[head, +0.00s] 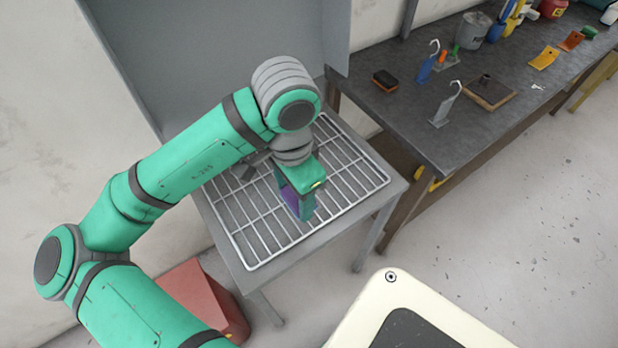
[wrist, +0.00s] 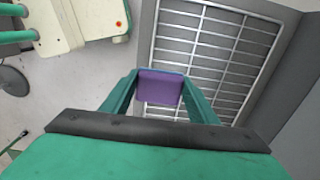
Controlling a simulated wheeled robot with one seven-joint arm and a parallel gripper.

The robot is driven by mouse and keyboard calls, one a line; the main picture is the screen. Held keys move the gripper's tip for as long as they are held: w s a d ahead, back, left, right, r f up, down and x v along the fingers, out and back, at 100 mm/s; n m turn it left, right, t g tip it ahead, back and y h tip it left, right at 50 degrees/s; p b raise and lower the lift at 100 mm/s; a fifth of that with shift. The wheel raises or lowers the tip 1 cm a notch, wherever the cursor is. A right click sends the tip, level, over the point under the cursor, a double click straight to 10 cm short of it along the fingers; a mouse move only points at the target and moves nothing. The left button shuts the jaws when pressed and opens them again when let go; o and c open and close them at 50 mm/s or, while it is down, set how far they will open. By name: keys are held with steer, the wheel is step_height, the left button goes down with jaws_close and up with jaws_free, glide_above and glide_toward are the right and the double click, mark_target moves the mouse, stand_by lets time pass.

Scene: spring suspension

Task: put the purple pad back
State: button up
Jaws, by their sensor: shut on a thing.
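The purple pad (head: 289,197) is held between the green fingers of my gripper (head: 298,202), over the wire rack (head: 244,232). In the wrist view the purple pad (wrist: 160,87) spans the gap between the fingertips, with the rack (wrist: 205,50) behind it. My gripper is shut on the pad. In the head view a finger covers most of the pad. I cannot tell whether the pad touches the rack. Yellow (head: 544,58), orange (head: 572,40) and green (head: 590,32) pads lie on the dark bench at the right.
The dark workbench (head: 425,135) holds a black and orange block (head: 384,80), a framed tray (head: 489,93), hooked grey (head: 441,112) and blue (head: 425,70) pieces, and several containers. Grey panels (head: 220,45) stand behind the rack. A red box (head: 200,295) is on the floor.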

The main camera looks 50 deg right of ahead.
steer(key=shift+d+f, duration=0.2)
steer(key=w+d+f, duration=0.8)
steer(key=d+f, duration=0.1)
steer(key=shift+w+d, duration=0.15)
steer(key=shift+w, duration=0.15)
steer(key=shift+w+d+f, duration=0.15)
steer(key=shift+d+f, duration=0.05)
steer(key=shift+f, duration=1.65)
steer(key=shift+f, duration=0.4)
